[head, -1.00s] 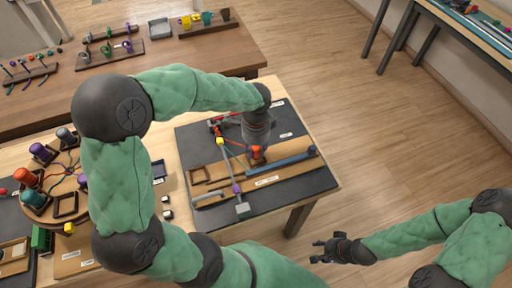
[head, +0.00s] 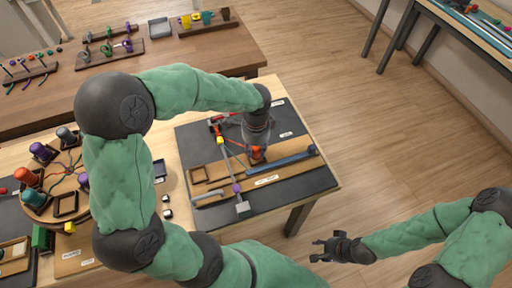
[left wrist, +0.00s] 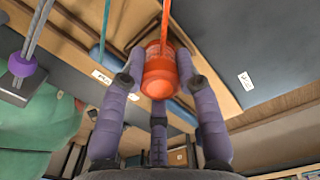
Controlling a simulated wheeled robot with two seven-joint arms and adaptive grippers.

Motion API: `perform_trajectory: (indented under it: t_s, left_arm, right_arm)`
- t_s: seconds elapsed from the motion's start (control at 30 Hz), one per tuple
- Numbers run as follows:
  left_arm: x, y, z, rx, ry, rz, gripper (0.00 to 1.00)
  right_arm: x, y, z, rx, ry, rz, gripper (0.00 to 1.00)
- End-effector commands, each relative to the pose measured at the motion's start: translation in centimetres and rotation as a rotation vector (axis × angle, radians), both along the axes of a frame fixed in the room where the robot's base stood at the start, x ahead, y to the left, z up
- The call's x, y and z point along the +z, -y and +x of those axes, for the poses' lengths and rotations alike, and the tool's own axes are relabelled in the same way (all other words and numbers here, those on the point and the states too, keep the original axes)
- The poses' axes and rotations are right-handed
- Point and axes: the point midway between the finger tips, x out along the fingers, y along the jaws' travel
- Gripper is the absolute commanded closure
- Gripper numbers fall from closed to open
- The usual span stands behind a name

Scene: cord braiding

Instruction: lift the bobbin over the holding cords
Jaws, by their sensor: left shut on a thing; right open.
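My left gripper (head: 257,152) points down over the dark board and is shut on an orange-red bobbin (left wrist: 160,72). In the left wrist view the fingers stand on both sides of the bobbin, and an orange cord runs from it toward the top edge. The grey holding cords (head: 230,167) are stretched on the board left of the bobbin, with a purple bead (left wrist: 27,65) on them. The bobbin is apart from these cords; its height over the board is hard to tell. My right gripper (head: 323,250) is open and empty over the floor, away from the table.
A round stand with several coloured bobbins (head: 72,182) is at the far left, partly behind my left arm.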

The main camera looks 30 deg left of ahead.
Motion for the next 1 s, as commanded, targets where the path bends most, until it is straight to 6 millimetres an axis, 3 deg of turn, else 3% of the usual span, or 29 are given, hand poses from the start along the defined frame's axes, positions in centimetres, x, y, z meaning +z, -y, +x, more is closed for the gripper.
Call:
perform_trajectory:
  t_s: [0.87, 0.9, 0.97, 1.0]
  left_arm:
    - [-1.05, -0.01, -0.02, 0.000, 0.000, 0.000, 1.00]
    - [-1.04, 0.00, -0.01, 0.000, 0.000, 0.000, 0.56]
    - [-1.04, 0.00, -0.01, 0.000, 0.000, 0.000, 0.40]
    - [-1.04, 0.00, -0.01, 0.000, 0.000, 0.000, 0.40]
  right_arm:
    - [-0.53, 0.00, 0.00, 0.000, 0.000, 0.000, 0.54]
    - [-0.53, 0.00, 0.00, 0.000, 0.000, 0.000, 0.54]
    - [-0.53, 0.00, 0.00, 0.000, 0.000, 0.000, 0.54]
    - [-0.53, 0.00, 0.00, 0.000, 0.000, 0.000, 0.54]
